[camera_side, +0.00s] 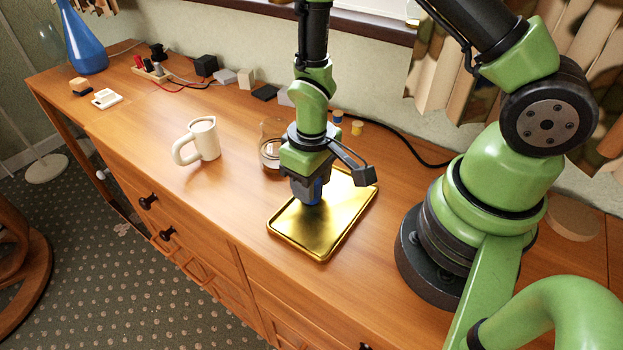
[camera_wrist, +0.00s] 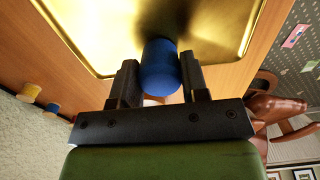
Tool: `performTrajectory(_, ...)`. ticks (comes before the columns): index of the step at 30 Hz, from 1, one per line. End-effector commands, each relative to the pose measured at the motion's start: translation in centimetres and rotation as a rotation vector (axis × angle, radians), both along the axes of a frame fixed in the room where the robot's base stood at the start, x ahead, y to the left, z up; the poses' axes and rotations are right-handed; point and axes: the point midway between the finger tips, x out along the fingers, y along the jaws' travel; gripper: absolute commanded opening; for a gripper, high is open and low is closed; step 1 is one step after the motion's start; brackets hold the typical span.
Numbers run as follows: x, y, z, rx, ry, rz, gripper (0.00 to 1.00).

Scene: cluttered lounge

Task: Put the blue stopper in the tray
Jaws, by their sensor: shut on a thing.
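The blue stopper (camera_wrist: 159,68) is between the two fingers of my gripper (camera_wrist: 160,84) in the wrist view. My gripper is shut on it. In the side view my gripper (camera_side: 309,196) points down over the gold tray (camera_side: 290,240), and a little of the blue stopper (camera_side: 318,192) shows between the fingers. The tray (camera_wrist: 90,45) also lies below the stopper in the wrist view. The stopper is low over the tray floor; whether it touches the floor I cannot tell.
A cream mug (camera_side: 205,139) stands left of the tray. A glass jar (camera_side: 270,152) stands close behind my gripper. A yellow stopper (camera_side: 357,128) and another small blue-topped piece (camera_side: 338,116) stand near the wall. A black cable (camera_side: 410,148) runs behind. The desk front-left is clear.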

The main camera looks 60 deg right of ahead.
Motion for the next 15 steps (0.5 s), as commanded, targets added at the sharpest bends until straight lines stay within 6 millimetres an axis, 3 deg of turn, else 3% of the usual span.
performTrajectory(3, -0.01, 0.01, -0.24, 0.000, 0.001, 0.000, 0.18)
performTrajectory(4, 0.00, 0.01, -0.28, 0.000, 0.001, 0.000, 0.43)
performTrajectory(7, 0.02, 0.01, -0.23, 0.000, 0.000, 0.000, 0.66)
performTrajectory(15, 0.02, 0.01, -0.19, 0.000, 0.000, 0.000, 0.67)
